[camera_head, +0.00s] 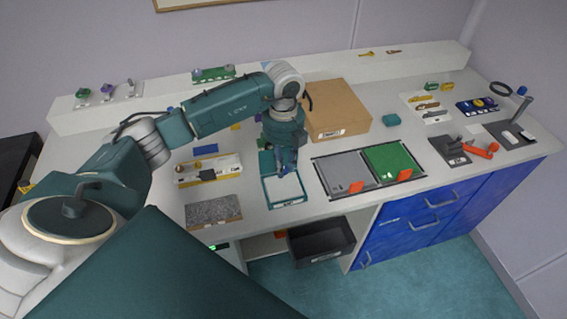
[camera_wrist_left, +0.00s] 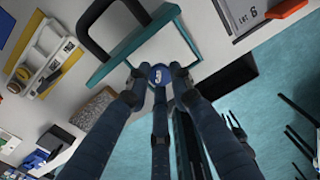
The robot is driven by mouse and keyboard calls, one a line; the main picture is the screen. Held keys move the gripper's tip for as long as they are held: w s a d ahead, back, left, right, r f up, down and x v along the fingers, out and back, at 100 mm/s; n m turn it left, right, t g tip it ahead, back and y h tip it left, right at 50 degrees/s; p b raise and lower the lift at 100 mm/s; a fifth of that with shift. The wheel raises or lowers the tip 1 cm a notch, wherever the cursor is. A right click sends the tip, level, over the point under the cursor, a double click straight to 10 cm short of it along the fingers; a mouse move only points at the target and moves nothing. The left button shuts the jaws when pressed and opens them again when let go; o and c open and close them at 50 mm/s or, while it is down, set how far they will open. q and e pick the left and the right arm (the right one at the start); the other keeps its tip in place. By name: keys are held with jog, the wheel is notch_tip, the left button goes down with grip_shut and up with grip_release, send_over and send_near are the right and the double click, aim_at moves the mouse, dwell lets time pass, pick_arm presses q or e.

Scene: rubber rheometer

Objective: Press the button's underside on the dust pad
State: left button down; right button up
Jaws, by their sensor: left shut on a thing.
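My left gripper (camera_head: 286,168) reaches down over a white pad in a teal frame (camera_head: 270,190), which looks like the dust pad, on the bench. In the left wrist view its fingers (camera_wrist_left: 158,80) are shut around a small round blue button (camera_wrist_left: 158,72) with a white mark. The teal frame (camera_wrist_left: 128,52) lies just past the fingertips there. The button is hidden in the head view, and its underside faces away from the wrist camera. I cannot tell whether it touches the pad. My right gripper is not in view.
A speckled grey block (camera_head: 213,210) and a white tray with yellow parts (camera_head: 208,170) stand left of the pad. A grey plate (camera_head: 343,172) and a green plate (camera_head: 391,160) lie to the right. A cardboard box (camera_head: 335,112) stands behind. A black bin (camera_head: 321,241) is below the bench edge.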

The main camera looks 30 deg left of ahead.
aim_at(283, 187)
pick_arm(q)
notch_tip(283, 187, down, 6)
jog(key=b, duration=0.4)
jog(key=shift+r, duration=0.2)
jog(key=shift+f+b, duration=0.2)
jog(key=shift+b, duration=0.1)
dwell(0.4)
jog(key=shift+s+f+b, duration=0.1)
jog(key=shift+f+b, duration=0.3)
jog(key=shift+f, duration=0.15)
dwell(1.6)
jog(key=shift+r+p, duration=2.4)
jog(key=shift+r, duration=1.15)
